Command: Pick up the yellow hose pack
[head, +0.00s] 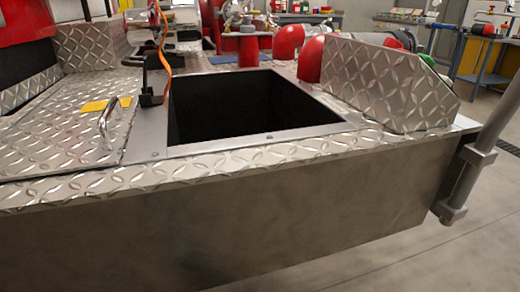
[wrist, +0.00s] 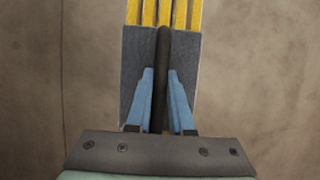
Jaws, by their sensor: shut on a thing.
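The yellow hose pack (wrist: 181,14) shows at the top centre of the wrist view, as several yellow lengths side by side. A dark grey wrap (wrist: 188,60) covers its near part, with a black strap or handle (wrist: 162,50) running down the middle. My gripper (wrist: 160,72) has its blue fingers on either side of the black handle and is shut on it. The far end of the pack is cut off by the frame. Neither my gripper nor the hose pack can be made out in the head view.
In the head view a diamond-plate deck (head: 240,166) has an open, dark square compartment (head: 240,105). An upright plate (head: 385,85) stands to its right, and a hinged lid with a metal handle (head: 108,122) lies left. A grey pole (head: 480,150) is at far right.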

